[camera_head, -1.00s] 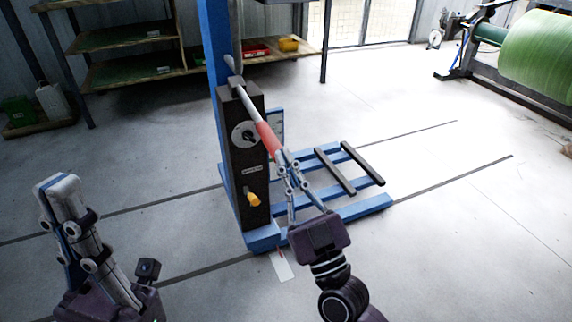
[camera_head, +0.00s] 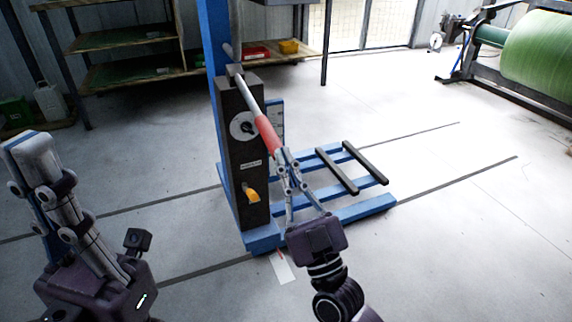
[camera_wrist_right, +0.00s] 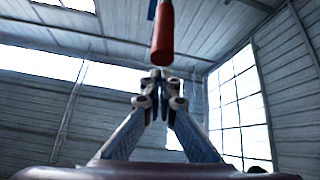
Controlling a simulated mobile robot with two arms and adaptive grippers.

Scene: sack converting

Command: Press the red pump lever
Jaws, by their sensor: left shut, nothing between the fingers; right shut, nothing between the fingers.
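The pump lever is a grey rod with a red grip (camera_head: 267,135), sloping down to the right from the top of a dark pump housing (camera_head: 244,170) on a blue frame. My right gripper (camera_head: 286,158) is shut and empty, with its fingertips at the lower end of the red grip. In the right wrist view, the red grip (camera_wrist_right: 162,35) hangs just above the closed fingertips (camera_wrist_right: 158,75); whether they touch is hard to tell. My left gripper (camera_head: 30,150) is shut and empty at the far left, away from the pump.
A yellow handle (camera_head: 251,196) sticks out low on the housing. The blue base (camera_head: 350,212) with two dark bars extends right. Shelves (camera_head: 130,75) stand behind at left, and a green roll (camera_head: 543,60) is at the far right.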

